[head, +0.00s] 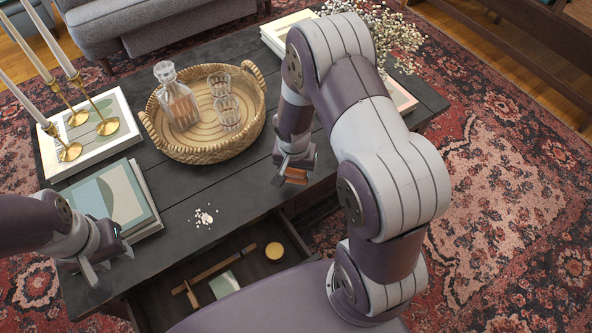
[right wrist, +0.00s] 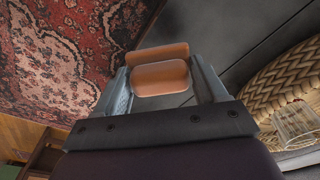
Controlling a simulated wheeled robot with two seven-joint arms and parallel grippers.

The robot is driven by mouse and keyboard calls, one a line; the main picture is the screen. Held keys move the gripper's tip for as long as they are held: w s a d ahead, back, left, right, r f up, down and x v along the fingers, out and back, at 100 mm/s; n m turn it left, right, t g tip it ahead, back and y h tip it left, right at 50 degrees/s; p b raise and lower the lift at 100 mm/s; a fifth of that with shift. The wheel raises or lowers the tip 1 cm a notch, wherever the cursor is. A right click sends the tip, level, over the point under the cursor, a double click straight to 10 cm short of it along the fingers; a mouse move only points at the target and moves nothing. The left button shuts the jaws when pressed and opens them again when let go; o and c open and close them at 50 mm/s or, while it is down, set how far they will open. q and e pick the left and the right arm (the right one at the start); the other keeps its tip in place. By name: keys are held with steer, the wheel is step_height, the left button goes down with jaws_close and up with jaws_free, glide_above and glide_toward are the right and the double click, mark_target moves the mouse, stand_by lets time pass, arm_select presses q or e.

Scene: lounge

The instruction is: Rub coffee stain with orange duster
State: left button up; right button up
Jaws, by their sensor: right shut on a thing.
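A pale speckled patch (head: 203,217) lies on the dark table top, left of the middle and near the front edge; it is the only stain-like mark I see. The orange duster (head: 297,175) is in my right gripper (head: 293,163), above the table's right part, to the right of the patch and apart from it. In the right wrist view the duster (right wrist: 160,78) sits between the two fingers of my right gripper (right wrist: 163,84). My left gripper (head: 110,269) is open and empty, at the front left near the books.
A woven tray (head: 255,112) with a decanter (head: 177,97) and glasses (head: 227,111) stands behind the patch. Candlesticks (head: 105,124) and books (head: 147,200) are at left. An open drawer (head: 290,265) holds small items. Bare table surrounds the patch.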

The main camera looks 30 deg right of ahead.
steer(key=shift+r+p, duration=1.35)
steer(key=shift+r, duration=0.4)
steer(key=shift+f, duration=0.1)
